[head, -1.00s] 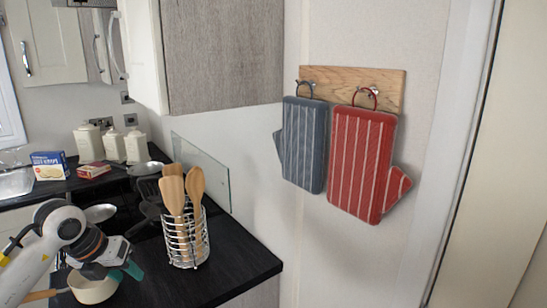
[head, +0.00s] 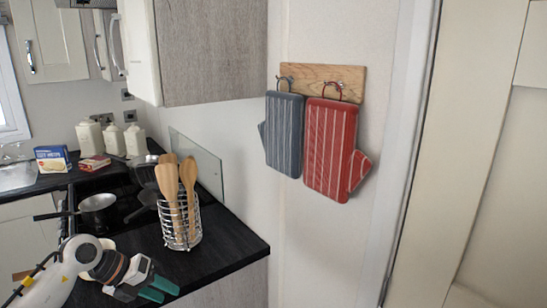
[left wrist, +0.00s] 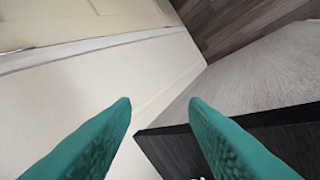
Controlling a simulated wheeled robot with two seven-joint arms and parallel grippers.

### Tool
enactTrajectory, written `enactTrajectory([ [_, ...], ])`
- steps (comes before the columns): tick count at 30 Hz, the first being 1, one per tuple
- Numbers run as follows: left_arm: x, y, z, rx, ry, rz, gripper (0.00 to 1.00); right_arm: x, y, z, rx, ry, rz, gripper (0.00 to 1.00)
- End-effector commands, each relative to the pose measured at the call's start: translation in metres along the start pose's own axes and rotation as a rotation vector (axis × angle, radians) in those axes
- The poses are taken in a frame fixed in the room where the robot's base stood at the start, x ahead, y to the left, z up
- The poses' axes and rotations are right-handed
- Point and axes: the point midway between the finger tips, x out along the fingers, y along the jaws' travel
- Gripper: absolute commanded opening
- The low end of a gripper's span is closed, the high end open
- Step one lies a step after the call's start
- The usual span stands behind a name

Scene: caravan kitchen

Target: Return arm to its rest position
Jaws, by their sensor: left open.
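My left arm comes in at the lower left of the head view. My left gripper (head: 158,290) with its teal fingers is low in front of the dark counter (head: 225,249), to the front left of the utensil holder and apart from it. In the left wrist view its two teal fingers (left wrist: 160,115) are spread wide with nothing between them. Beyond them are the pale wall and the dark counter corner (left wrist: 165,150). My right gripper does not show in any view.
A wire holder (head: 181,228) with wooden utensils stands near the counter's end. A pan (head: 98,208) is on the hob at left. A grey mitt (head: 284,135) and a red mitt (head: 330,148) hang on wall hooks. The counter's front right corner is bare.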

Motion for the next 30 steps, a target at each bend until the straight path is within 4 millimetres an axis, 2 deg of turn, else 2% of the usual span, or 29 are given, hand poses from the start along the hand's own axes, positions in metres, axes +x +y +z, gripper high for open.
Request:
enactTrajectory([
  [1,0.017,0.001,0.004,-0.043,-0.009,0.075,0.40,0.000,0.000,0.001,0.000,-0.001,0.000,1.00],
  [5,0.055,0.005,0.011,-0.187,0.002,0.290,0.40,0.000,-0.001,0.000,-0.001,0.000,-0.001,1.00],
  [8,0.089,-0.001,0.015,-0.373,0.040,0.474,0.40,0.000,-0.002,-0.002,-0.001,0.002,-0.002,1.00],
  [11,0.132,-0.030,0.025,-0.674,0.131,0.654,0.40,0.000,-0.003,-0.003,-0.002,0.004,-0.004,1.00],
  [12,0.152,-0.051,0.033,-0.832,0.188,0.710,0.40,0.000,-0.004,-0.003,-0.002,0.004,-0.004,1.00],
  [14,0.178,-0.086,0.048,-1.043,0.274,0.750,0.40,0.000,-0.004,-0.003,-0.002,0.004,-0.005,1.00],
  [17,0.213,-0.141,0.084,-1.335,0.396,0.745,0.40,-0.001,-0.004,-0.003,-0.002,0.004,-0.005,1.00],
  [20,0.244,-0.191,0.134,-1.588,0.499,0.683,0.40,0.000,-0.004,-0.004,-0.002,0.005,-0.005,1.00],
  [23,0.271,-0.232,0.193,-1.810,0.585,0.588,0.40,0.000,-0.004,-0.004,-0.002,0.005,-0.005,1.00],
  [24,0.279,-0.247,0.218,-1.891,0.616,0.542,0.40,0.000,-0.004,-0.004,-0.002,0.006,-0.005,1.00],
  [26,0.291,-0.266,0.258,-2.007,0.660,0.466,0.40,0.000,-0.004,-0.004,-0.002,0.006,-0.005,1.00],
  [27,0.298,-0.277,0.286,-2.082,0.686,0.412,0.40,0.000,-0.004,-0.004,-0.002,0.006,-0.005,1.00],
  [29,0.307,-0.290,0.330,-2.186,0.721,0.322,0.40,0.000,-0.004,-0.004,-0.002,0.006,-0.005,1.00],
  [30,0.313,-0.297,0.359,-2.253,0.742,0.260,0.40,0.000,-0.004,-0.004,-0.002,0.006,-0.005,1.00],
])
